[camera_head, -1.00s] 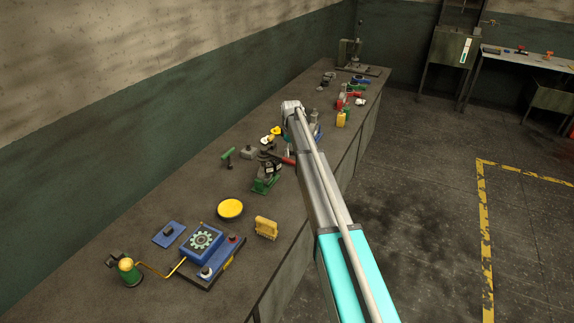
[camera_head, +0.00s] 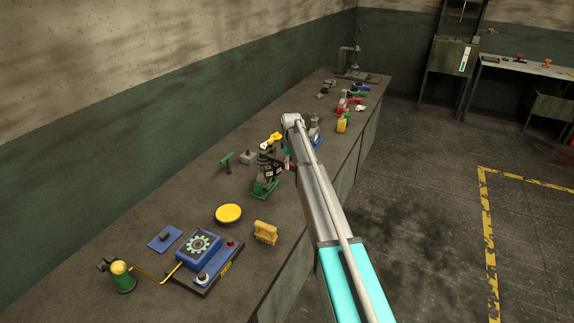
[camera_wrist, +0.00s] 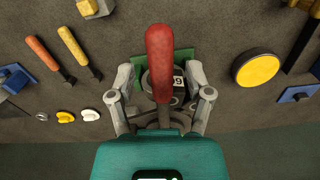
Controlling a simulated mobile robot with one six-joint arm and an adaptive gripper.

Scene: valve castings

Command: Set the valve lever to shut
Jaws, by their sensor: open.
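The valve (camera_head: 265,172) is a dark casting on a green base (camera_head: 264,190), standing on the bench. Its red lever (camera_wrist: 160,62) shows clearly in the wrist view, pointing up the picture from the dark body (camera_wrist: 183,88). In the head view my arm hides most of the lever. My gripper (camera_wrist: 160,80) is open, with one finger left of the lever and one right of it. Gaps show between the fingers and the lever. A white label with a dark mark sits on the body beside the lever. The lever's lower end is partly hidden.
Several small parts lie farther back.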

